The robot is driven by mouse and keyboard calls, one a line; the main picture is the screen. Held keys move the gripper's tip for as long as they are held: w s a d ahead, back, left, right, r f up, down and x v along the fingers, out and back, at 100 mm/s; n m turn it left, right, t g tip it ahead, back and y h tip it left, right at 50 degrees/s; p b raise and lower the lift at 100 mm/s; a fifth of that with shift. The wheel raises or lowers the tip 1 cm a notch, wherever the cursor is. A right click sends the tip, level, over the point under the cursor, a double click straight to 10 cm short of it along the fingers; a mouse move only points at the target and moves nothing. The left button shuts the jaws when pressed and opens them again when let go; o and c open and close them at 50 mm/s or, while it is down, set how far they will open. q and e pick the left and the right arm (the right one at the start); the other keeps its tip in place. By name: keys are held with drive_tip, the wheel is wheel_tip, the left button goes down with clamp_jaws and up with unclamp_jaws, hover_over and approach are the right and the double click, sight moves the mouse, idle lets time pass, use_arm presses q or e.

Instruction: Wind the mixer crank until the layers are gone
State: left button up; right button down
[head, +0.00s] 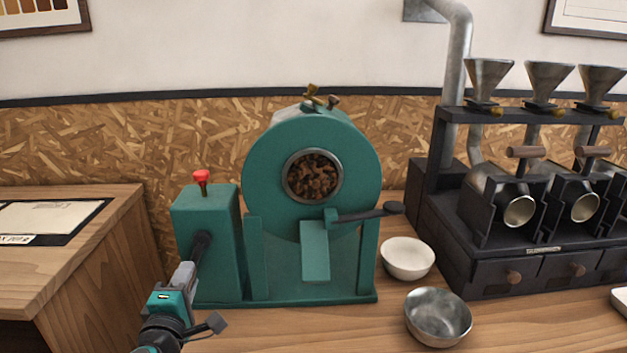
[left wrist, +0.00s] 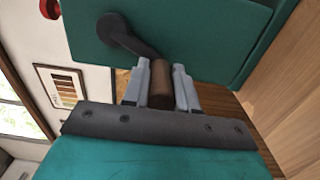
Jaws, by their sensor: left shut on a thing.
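The green mixer has a round drum (head: 262,190) with a metal-rimmed window, and brown beans (head: 314,177) of darker and lighter shades show behind it. I cannot make out clear bands in them. The crank's dark arm (head: 199,250) comes out of the green box at the drum's left and points downward, slightly left. My left gripper (head: 184,275) is at its lower end. In the left wrist view, the fingers of my left gripper (left wrist: 160,88) are shut on the brown crank handle (left wrist: 161,80), one on each side. My right gripper is not in view.
A red knob (head: 202,177) tops the green box. A black lever (head: 368,213) sticks out right below the window. A white bowl (head: 408,259) and a metal bowl (head: 438,318) stand right of the mixer, before a black sample roaster (head: 500,268). A wooden counter (head: 100,235) stands left.

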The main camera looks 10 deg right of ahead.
use_arm(q)
drive_tip(key=shift+d+f, duration=0.2)
drive_tip(key=shift+d, duration=0.55)
drive_tip(key=shift+d+f, duration=0.2)
drive_tip(key=shift+d, duration=0.55)
drive_tip(key=o, duration=1.2)
drive_tip(key=shift+s+p, duration=0.1)
drive_tip(key=shift+p, duration=0.2)
drive_tip(key=s, duration=0.3)
drive_tip(key=s+p, duration=0.1)
drive_tip(key=s, duration=0.2)
drive_tip(key=s+p, duration=0.1)
drive_tip(key=s, duration=0.2)
drive_tip(key=shift+a, duration=0.25)
